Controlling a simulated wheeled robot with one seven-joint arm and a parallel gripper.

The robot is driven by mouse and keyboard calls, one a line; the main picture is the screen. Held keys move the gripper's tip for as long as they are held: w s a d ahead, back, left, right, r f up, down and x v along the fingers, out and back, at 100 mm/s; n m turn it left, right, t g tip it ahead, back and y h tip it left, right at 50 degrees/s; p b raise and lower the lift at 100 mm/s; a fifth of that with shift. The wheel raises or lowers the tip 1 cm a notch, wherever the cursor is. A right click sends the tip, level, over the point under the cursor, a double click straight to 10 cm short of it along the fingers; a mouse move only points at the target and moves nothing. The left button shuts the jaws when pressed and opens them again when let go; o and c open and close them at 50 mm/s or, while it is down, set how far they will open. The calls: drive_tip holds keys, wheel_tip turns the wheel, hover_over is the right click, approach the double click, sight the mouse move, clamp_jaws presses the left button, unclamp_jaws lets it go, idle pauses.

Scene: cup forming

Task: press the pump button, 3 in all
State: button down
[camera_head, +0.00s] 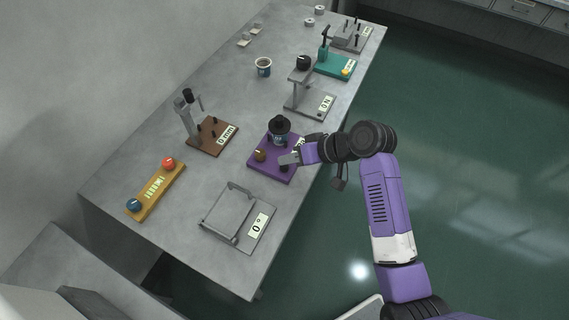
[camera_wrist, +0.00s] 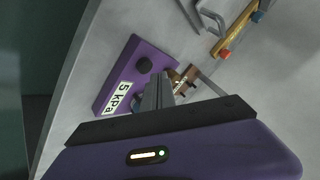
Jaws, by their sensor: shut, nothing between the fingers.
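The purple base (camera_head: 257,166) carries a dark chamber (camera_head: 280,127), a brown knob (camera_head: 260,155) and a black round button (camera_head: 284,168). The button also shows in the wrist view (camera_wrist: 144,65), on the purple base (camera_wrist: 135,48) near a label reading 5 kPa (camera_wrist: 118,99). My gripper (camera_head: 283,160) is shut and empty, over the purple base close to the black button. In the wrist view its fingers (camera_wrist: 158,92) appear beside the button, and I cannot tell whether they touch it. They partly hide the chamber side of the base there.
A hinged grey frame marked 0° (camera_head: 239,216), a yellow bar with red and blue knobs (camera_head: 157,190) and a brown base marked 0 mm (camera_head: 212,138) stand around it. A grey press stand (camera_head: 311,103), a teal base (camera_head: 337,67) and a cup (camera_head: 263,67) stand farther back.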

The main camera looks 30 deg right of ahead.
sight(288, 168)
wheel_tip(288, 168, up, 5)
drive_tip(key=p, duration=0.5)
drive_tip(key=shift+r, duration=0.1)
idle(0.8)
